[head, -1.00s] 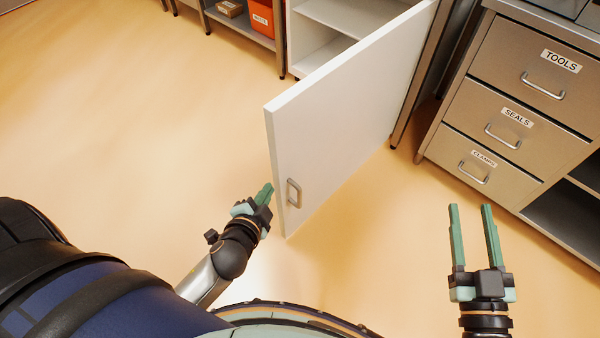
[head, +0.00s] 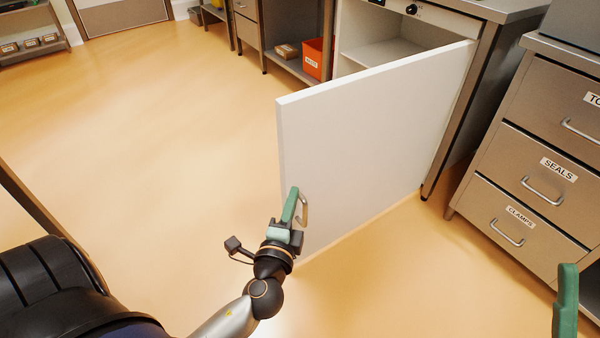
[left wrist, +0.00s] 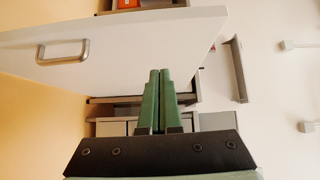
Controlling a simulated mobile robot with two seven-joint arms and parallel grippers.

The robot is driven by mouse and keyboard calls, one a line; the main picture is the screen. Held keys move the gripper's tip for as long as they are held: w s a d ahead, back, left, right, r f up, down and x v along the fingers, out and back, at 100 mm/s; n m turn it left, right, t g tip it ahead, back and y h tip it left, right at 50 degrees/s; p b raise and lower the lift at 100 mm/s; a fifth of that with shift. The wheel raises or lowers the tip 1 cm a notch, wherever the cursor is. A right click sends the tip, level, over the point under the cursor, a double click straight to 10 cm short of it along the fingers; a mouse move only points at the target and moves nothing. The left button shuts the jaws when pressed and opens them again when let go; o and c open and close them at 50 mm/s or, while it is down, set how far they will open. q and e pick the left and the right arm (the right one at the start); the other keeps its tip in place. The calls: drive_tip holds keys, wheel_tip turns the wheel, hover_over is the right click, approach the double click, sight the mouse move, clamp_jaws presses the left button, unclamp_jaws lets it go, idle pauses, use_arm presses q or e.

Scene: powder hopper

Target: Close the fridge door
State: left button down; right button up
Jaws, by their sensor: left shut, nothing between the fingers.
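The white fridge door (head: 375,150) stands wide open, swung out from the fridge (head: 385,45), whose pale shelf and interior show behind it. The door's metal handle (head: 303,208) is near its free edge. My left gripper (head: 290,205) is shut and empty, beside the handle and near the free edge; I cannot tell whether it touches the door. In the left wrist view, its shut fingers (left wrist: 157,100) overlap the door (left wrist: 130,48), with the handle (left wrist: 62,52) off to the left. My right gripper (head: 566,300) shows only one green finger at the lower right; its opening is hidden.
A drawer unit (head: 530,150) labelled SEALS and CLAMPS stands right of the fridge. An orange bin (head: 318,58) sits on a low shelf to its left. The floor (head: 180,150) left of the door is clear.

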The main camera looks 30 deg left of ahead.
use_arm(q)
approach(296, 146)
drive_tip(key=w+d, duration=0.2)
drive_tip(key=w, duration=0.2)
drive_tip(key=a, duration=0.1)
drive_tip(key=w+a, duration=0.1)
drive_tip(key=a, duration=0.1)
drive_tip(key=shift+w+a+f+b, duration=0.1)
drive_tip(key=shift+w+a+b, duration=0.1)
drive_tip(key=shift+b, duration=0.15)
drive_tip(key=shift+a, duration=0.3)
drive_tip(key=shift+w+a, duration=0.1)
